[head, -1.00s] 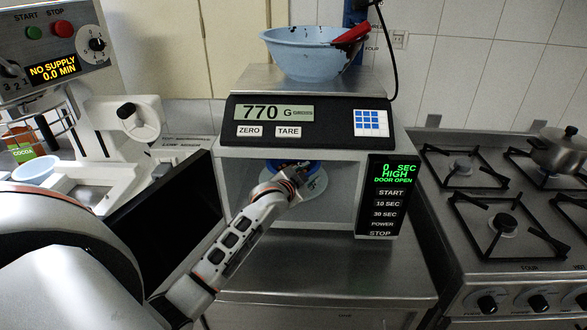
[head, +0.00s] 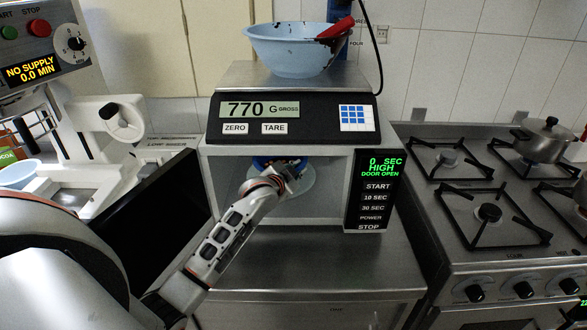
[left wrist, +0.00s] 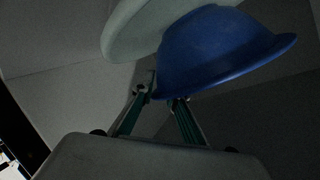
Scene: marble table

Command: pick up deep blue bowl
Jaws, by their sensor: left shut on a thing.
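The deep blue bowl (left wrist: 220,48) is inside the open microwave (head: 330,170), beside or over a pale round plate (left wrist: 130,35). In the head view only a small part of the bowl (head: 262,162) shows, behind my left gripper (head: 293,168). In the left wrist view my left gripper (left wrist: 163,94) has its fingers at the bowl's rim and is shut on it. I cannot tell whether the bowl is clear of the plate. My right gripper is not in view.
The open dark door (head: 150,230) is left of my forearm. A stove (head: 480,190) with a pot (head: 543,140) stands at right.

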